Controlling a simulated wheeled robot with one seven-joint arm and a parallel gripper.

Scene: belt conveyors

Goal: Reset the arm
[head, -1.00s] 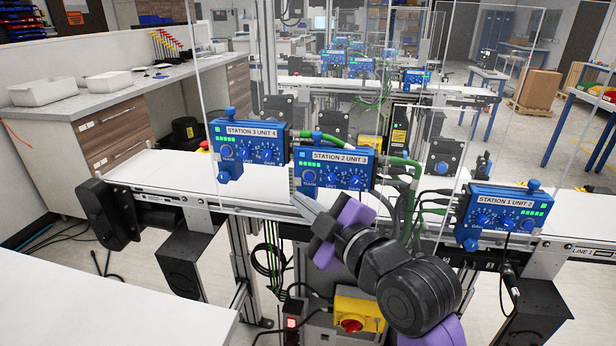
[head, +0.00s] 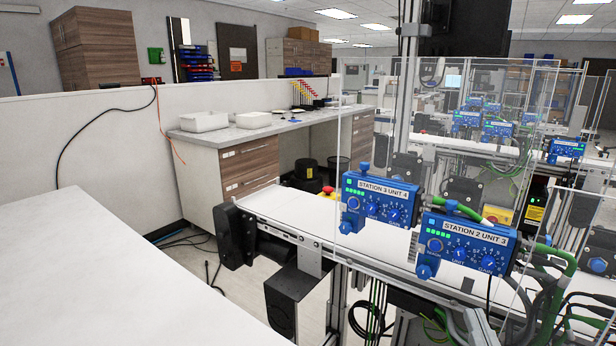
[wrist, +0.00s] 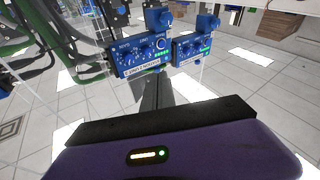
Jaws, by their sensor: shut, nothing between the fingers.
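My gripper (wrist: 165,88) shows in the wrist view as a narrow grey finger shape beyond the black bar and purple housing. It is shut and empty. Two blue control units, seen inverted, lie beyond it: one at left (wrist: 138,57) and one at right (wrist: 193,47). My arm cannot be made out in the head view.
The head view shows the units STATION 3 UNIT 4 (head: 378,201) and STATION 2 UNIT 3 (head: 464,247) along a conveyor (head: 290,217). A clear panel (head: 425,130) stands behind them. A white surface (head: 90,270) fills the lower left. A counter (head: 245,135) stands behind.

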